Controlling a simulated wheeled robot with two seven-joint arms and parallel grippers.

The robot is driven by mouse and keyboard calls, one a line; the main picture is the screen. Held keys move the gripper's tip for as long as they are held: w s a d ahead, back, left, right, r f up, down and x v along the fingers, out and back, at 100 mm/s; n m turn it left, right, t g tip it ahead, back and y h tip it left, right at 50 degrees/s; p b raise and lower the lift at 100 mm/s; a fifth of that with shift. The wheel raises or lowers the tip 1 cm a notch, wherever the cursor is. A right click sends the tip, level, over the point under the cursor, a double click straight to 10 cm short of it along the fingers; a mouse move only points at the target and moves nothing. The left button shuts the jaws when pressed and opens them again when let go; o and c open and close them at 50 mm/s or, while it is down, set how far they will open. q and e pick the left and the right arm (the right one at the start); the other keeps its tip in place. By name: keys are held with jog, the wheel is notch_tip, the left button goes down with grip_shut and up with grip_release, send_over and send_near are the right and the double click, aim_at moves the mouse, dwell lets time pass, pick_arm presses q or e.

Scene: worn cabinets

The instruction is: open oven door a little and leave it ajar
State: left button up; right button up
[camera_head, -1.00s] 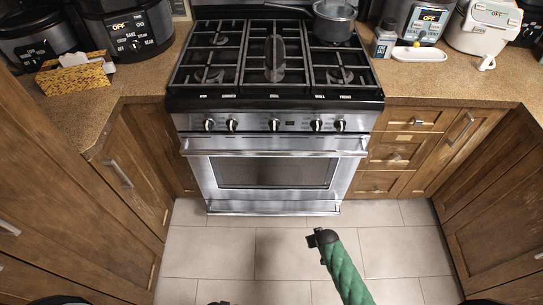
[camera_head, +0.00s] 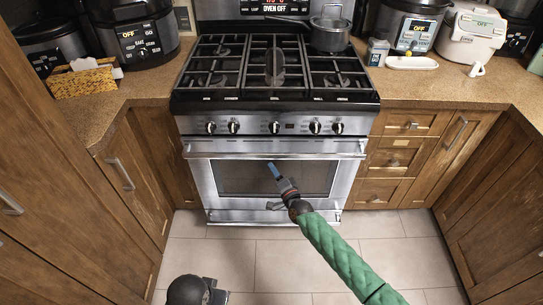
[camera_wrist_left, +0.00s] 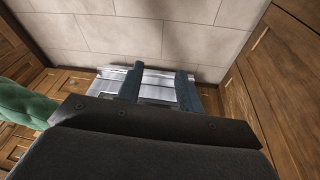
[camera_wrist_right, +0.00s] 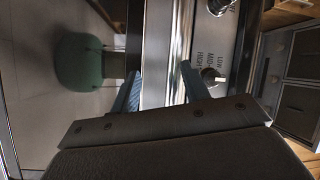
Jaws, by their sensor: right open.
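The steel oven (camera_head: 215,120) stands in the middle of the head view, its door (camera_head: 209,183) looking closed. The horizontal door handle (camera_head: 225,156) runs across the top of the door. My right gripper (camera_head: 273,168) reaches up in front of the door window, close to the handle. In the right wrist view its fingers (camera_wrist_right: 160,88) are apart, with a shiny steel bar (camera_wrist_right: 158,45) running between them; contact cannot be told. My left gripper (camera_wrist_left: 158,88) is open and empty, low over the floor, away from the oven.
A stove top with a pot (camera_head: 331,30) is above the oven. Wooden cabinets close in on the left (camera_head: 60,150) and right (camera_head: 500,200). The tiled floor (camera_head: 240,265) in front is clear apart from my arms.

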aim_at(274, 156)
jog(key=w+r+m, duration=0.1)
jog(key=w, duration=0.1)
jog(key=w+r+m+t+p, duration=0.1)
jog(key=w, duration=0.1)
jog(key=w+r+m+h, duration=0.1)
jog(key=m, duration=0.1)
jog(key=shift+w+a+r+t+p, duration=0.15)
jog(key=shift+w+a+t+p, duration=0.15)
jog(key=shift+w+t, duration=0.1)
pick_arm(q)
notch_tip(274, 156, down, 8)
jog(key=g, duration=0.1)
jog(key=shift+s+f, duration=0.15)
jog(key=shift+s, duration=0.15)
pick_arm(e)
jog(key=shift+x, duration=1)
pick_arm(q)
jog(key=shift+a, duration=0.1)
pick_arm(e)
grip_shut()
